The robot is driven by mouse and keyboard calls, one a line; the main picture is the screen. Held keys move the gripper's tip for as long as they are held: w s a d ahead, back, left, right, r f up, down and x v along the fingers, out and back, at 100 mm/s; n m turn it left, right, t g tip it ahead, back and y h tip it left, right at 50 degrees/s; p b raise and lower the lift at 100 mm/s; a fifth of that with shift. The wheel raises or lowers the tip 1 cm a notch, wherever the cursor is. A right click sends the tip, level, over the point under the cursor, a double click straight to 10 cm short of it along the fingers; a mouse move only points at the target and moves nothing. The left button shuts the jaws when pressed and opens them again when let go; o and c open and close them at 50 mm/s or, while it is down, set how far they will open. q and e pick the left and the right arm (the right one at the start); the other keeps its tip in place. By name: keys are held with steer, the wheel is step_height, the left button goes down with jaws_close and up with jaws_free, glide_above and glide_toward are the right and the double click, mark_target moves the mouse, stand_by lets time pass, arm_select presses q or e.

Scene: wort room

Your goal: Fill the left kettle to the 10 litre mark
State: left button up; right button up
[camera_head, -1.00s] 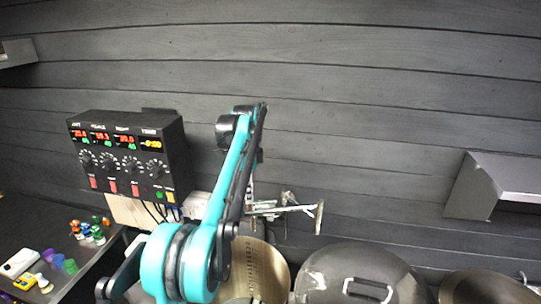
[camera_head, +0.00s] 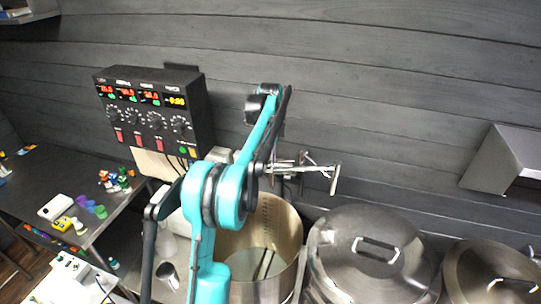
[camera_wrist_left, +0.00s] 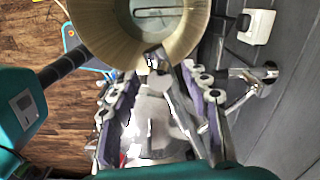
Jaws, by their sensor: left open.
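The left kettle (camera_head: 285,222) is a tall open steel pot, partly hidden by my left arm; its open mouth also shows at the top of the left wrist view (camera_wrist_left: 191,42). Its inner floor looks pale with dark streaks; I cannot read a water level. A metal tap (camera_head: 305,171) on the wall reaches out above its back rim. In the left wrist view my left gripper (camera_wrist_left: 160,74) is open, with the tap's metal parts (camera_wrist_left: 178,100) showing between its fingers; contact is unclear. My right gripper is out of view.
A lidded kettle (camera_head: 345,226) stands right of the open one, and another round metal lid (camera_head: 480,262) lies farther right. A dark table (camera_head: 40,180) with small coloured items is at left.

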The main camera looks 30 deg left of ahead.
arm_select(q)
steer(key=shift+c, duration=0.4)
jaws_close()
steer(key=m, duration=0.5)
steer(key=shift+m, duration=0.3)
steer(key=m, duration=0.4)
steer(key=shift+s, duration=0.1)
